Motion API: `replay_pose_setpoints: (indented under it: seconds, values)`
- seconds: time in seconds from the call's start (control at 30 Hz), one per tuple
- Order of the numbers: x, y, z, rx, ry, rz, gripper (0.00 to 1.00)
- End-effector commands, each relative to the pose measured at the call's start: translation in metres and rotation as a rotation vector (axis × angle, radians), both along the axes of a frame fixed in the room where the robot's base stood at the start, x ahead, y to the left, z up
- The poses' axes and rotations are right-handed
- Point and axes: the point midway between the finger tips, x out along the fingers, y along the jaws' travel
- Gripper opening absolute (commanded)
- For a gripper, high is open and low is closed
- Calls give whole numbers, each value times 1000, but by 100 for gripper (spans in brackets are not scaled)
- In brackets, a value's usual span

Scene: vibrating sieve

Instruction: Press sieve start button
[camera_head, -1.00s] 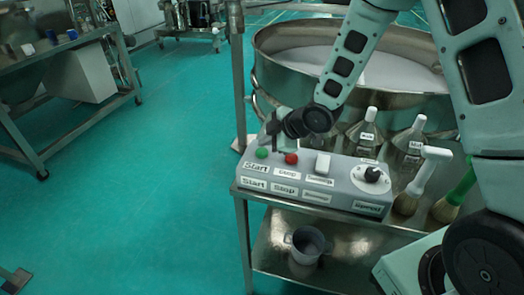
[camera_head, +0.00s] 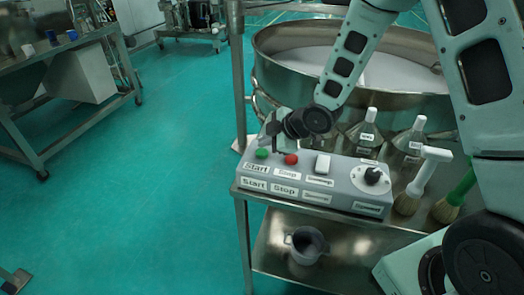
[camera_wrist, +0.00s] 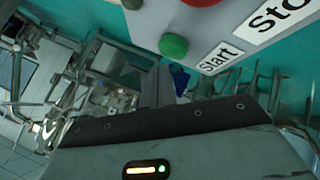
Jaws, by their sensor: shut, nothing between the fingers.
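The grey control box (camera_head: 318,183) stands on the metal cart's top. Its green start button (camera_head: 262,153) is at the left end, with a "Start" label in front of it. The red stop button (camera_head: 291,159) is just to its right. My gripper (camera_head: 268,143) is shut and empty, close above and behind the green button. In the wrist view the green button (camera_wrist: 173,46) is at upper centre, just beyond the fingers (camera_wrist: 158,88). I cannot tell whether the fingertips touch it.
A white switch (camera_head: 322,163) and a black speed knob (camera_head: 372,175) are farther right on the box. The large round sieve (camera_head: 290,75) is behind. A metal cup (camera_head: 306,245) sits on the lower shelf.

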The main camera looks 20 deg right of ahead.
Motion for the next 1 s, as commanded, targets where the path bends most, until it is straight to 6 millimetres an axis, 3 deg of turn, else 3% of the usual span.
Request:
replay_pose_setpoints:
  seconds: [1.0]
  values:
    - [0, 0, -8, 0, 0, 0, 0]
